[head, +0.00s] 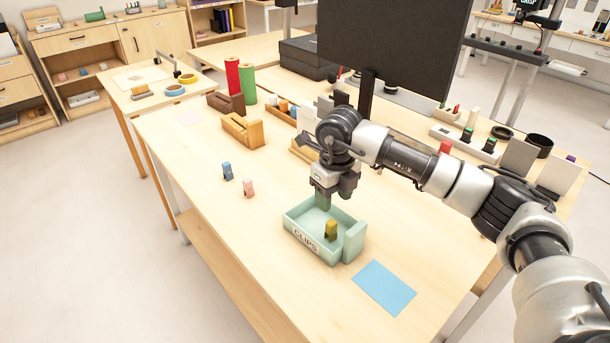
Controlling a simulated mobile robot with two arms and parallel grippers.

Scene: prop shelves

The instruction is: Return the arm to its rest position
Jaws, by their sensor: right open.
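My right arm reaches in from the right side of the head view. Its gripper (323,200) points down just above the back of a pale green tray (295,238) labelled CLIPS. The gripper is open and I see nothing held in it. A yellow clip (331,230) stands inside the tray, in front of the gripper and apart from it. A blue clip (227,171) and a pink clip (248,188) stand on the table left of the tray. My left gripper is not in view.
The wooden table (190,160) is clear at the front left. A blue sheet (384,287) lies right of the tray. A dark monitor (390,45) stands behind my arm. Wooden holders (243,131) and red (234,80) and green (247,86) cylinders stand toward the back left.

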